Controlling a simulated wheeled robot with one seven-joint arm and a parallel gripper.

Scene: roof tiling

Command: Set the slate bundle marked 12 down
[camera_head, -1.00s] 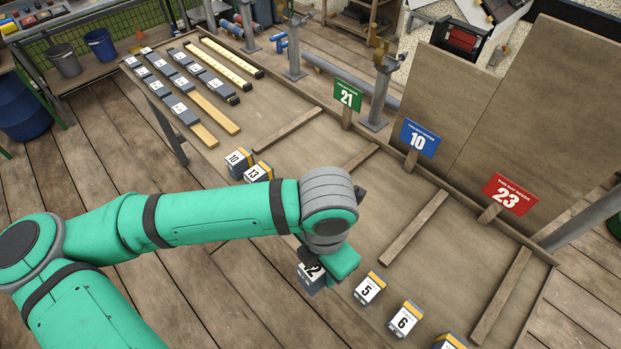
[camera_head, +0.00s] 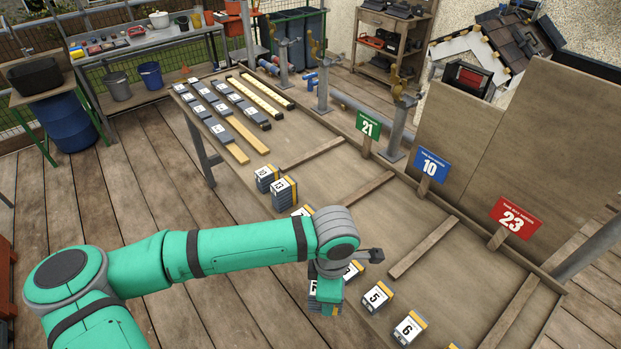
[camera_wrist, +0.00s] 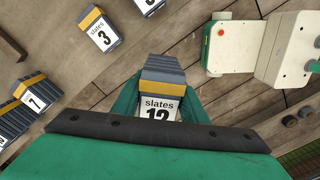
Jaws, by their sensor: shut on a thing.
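The slate bundle marked 12 (camera_wrist: 161,75) is a grey stack with a yellow band and a white label reading "slates 12". It sits between the green fingers of my gripper (camera_wrist: 158,108) in the wrist view. My gripper is shut on it. In the head view, my gripper (camera_head: 327,292) hangs by the bench's near edge, and the held bundle (camera_head: 313,288) shows in part behind the green finger. Its underside is hidden, and I cannot tell its height.
Bundles 10 (camera_head: 265,178), 13 (camera_head: 284,190), 5 (camera_head: 377,296) and 6 (camera_head: 408,328) stand along the bench's (camera_head: 335,190) near edge. Signs 21 (camera_head: 368,125), 10 (camera_head: 431,164) and 23 (camera_head: 512,217) stand at the far edge. Wooden strips divide the bare bench top.

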